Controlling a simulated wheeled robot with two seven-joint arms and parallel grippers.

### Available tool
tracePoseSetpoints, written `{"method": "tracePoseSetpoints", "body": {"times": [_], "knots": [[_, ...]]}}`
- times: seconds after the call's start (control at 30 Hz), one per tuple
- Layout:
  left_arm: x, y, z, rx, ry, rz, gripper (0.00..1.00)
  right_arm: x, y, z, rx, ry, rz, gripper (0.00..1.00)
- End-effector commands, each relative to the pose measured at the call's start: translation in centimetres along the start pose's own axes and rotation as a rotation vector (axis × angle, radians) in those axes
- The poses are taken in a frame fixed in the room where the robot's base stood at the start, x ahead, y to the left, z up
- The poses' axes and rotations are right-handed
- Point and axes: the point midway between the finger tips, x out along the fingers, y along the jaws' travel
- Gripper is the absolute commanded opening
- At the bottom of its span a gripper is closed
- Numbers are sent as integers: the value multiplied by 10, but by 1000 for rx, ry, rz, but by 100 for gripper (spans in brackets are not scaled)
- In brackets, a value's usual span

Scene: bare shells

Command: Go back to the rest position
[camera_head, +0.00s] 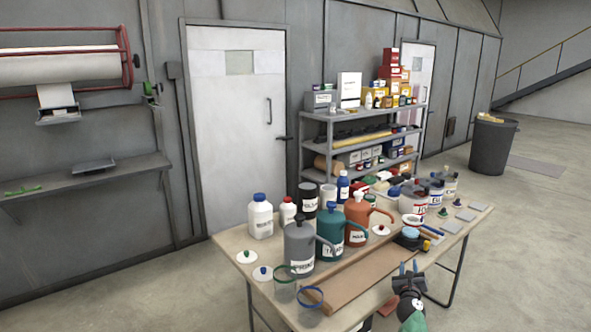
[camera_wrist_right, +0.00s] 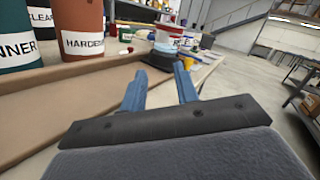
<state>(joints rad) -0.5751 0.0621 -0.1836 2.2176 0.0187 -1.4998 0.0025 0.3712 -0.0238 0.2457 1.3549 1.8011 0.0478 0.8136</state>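My right gripper (camera_head: 408,268) is at the front right edge of the table, with its blue fingers pointing toward the tabletop. In the right wrist view the two fingers (camera_wrist_right: 160,88) stand apart with nothing between them, so it is open and empty. My left gripper is not in view. The table (camera_head: 235,246) carries a grey jug (camera_head: 299,246), a teal jug (camera_head: 329,236) and an orange jug (camera_head: 357,222), all upright. A brown board or tray (camera_head: 350,284) lies in front of them, left of my right gripper.
White labelled cans (camera_head: 413,204) and small square plates (camera_head: 451,226) stand at the table's right. Clear cups with a green rim (camera_head: 285,285) and a blue rim (camera_head: 311,298) are at the front left. A shelf rack (camera_head: 310,130) and dark bin (camera_head: 492,145) stand behind. The right floor is open.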

Motion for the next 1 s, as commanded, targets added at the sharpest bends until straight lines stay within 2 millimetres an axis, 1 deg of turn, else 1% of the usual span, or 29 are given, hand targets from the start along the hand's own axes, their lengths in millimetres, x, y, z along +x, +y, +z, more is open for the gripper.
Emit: {"method": "tracePoseSetpoints", "body": {"times": [0.17,0.27,0.3,0.43,0.5,0.57,0.6,0.67,0.7,0.77,0.8,0.87,0.9,0.97,1.0], "knots": [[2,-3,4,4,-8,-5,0,-2,15,39,-254,-148,102,31],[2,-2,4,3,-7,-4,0,-9,30,73,-469,-274,179,31],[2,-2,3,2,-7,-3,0,-14,38,90,-569,-333,213,31],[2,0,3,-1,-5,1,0,-35,65,135,-910,-522,323,31],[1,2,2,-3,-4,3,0,-50,80,154,-1097,-618,382,31],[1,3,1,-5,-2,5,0,-66,92,163,-1255,-690,438,31],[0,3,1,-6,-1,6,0,-78,100,164,-1356,-734,481,31],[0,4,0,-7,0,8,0,-99,110,162,-1505,-791,549,31],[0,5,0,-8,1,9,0,-114,117,156,-1600,-824,599,31],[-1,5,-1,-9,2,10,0,-137,124,146,-1736,-866,679,31],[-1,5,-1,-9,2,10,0,-154,128,137,-1823,-890,737,31],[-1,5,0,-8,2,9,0,-182,131,121,-1943,-918,832,31],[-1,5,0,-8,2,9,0,-202,132,109,-2018,-933,899,31],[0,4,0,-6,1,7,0,-233,132,91,-2117,-945,1001,31],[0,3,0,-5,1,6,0,-252,130,80,-2169,-946,1064,31]]}}
